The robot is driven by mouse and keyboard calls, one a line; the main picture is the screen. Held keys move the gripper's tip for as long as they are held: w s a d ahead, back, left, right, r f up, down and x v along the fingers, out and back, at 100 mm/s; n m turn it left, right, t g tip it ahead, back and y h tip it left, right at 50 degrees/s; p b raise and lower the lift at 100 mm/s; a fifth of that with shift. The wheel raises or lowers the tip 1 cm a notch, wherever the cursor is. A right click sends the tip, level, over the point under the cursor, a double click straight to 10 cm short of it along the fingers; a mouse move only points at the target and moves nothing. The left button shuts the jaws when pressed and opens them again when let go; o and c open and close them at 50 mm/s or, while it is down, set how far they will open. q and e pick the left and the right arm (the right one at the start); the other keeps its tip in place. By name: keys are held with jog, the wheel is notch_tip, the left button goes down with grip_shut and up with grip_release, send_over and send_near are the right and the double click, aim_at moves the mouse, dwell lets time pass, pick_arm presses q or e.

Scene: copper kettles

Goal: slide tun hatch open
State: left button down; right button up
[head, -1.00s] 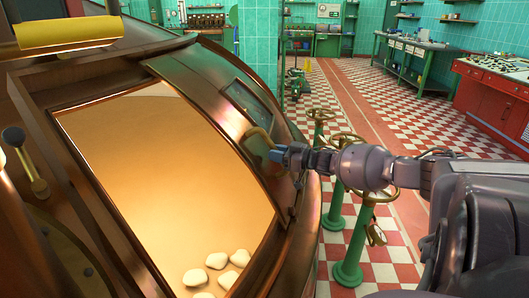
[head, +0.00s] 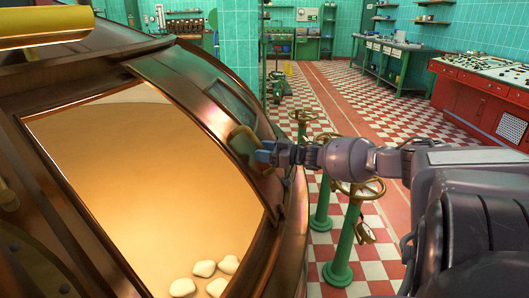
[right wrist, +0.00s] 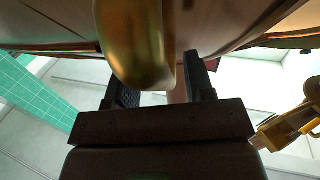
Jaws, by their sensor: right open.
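The tun (head: 290,215) is a big copper vessel filling the left of the head view. Its hatch (head: 180,65) is a dark copper panel with a small window, at the right of a wide opening (head: 140,180) that shows a glowing golden inside. A curved brass handle (head: 239,138) stands on the hatch; it shows large in the right wrist view (right wrist: 143,45). My right gripper (head: 264,152) is at the handle, with its fingers (right wrist: 160,88) apart and the handle showing between them. Whether they touch it I cannot tell. My left gripper is out of view.
Several whitish lumps (head: 205,268) lie at the bottom of the opening. Green valve posts with brass wheels (head: 340,262) stand right of the tun, below my right arm. A red control desk (head: 465,100) is at the right.

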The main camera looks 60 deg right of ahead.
jog(key=shift+s, duration=0.1)
jog(key=shift+s+d+r, duration=0.15)
jog(key=shift+s, duration=0.1)
jog(key=p+v, duration=0.3)
jog(key=v, duration=0.7)
